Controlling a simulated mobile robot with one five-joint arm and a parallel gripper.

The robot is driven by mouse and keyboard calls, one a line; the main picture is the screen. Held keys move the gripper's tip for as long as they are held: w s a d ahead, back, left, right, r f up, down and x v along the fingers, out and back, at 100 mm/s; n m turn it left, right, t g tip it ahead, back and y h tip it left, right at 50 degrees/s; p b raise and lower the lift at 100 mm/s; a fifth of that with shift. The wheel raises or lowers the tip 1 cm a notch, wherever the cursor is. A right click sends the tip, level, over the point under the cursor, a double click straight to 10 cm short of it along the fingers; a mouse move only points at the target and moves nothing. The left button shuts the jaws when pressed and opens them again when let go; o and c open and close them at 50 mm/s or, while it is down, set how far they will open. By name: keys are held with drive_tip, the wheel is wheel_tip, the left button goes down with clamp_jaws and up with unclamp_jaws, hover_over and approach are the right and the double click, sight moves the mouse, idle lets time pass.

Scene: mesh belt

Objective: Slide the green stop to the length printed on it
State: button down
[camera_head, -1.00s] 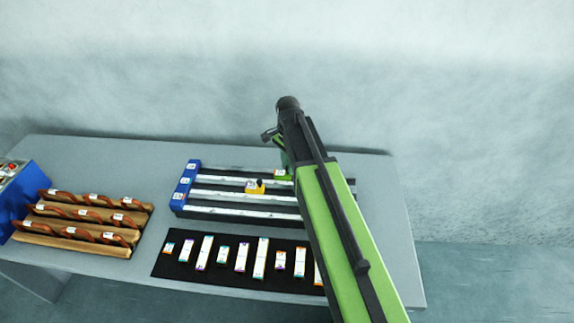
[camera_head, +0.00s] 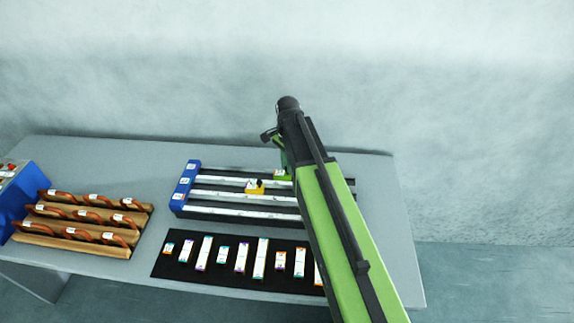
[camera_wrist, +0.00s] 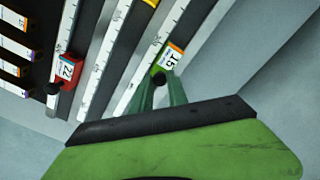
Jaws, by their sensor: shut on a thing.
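The green stop (camera_wrist: 166,58) sits on a white graduated rail (camera_wrist: 140,90) in the wrist view. Its orange-edged label stands sideways and seems to read 15. My gripper (camera_wrist: 162,84) is shut on the stop's black knob, one finger on each side. In the head view the green stop (camera_head: 282,175) shows on the back rail beside my arm, and my gripper is mostly hidden behind the arm. The scale marks beside the stop are too small to read.
A yellow stop (camera_head: 254,188) and a red stop labelled 22 (camera_wrist: 69,68) sit on other rails. A blue end block (camera_head: 185,183) closes the rails' left end. Labelled strips lie on a black mat (camera_head: 212,279) in front. A wooden rack (camera_head: 75,243) stands left.

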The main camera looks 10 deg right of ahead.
drive_tip(key=shift+s+d, duration=0.15)
drive_tip(key=shift+d, duration=0.45)
drive_tip(key=c, duration=1.3)
unclamp_jaws()
drive_tip(key=shift+r+p, duration=0.5)
drive_tip(key=shift+p, duration=0.05)
wheel_tip(320, 180, up, 16)
drive_tip(key=p, duration=1.6)
drive_tip(key=shift+r, duration=0.25)
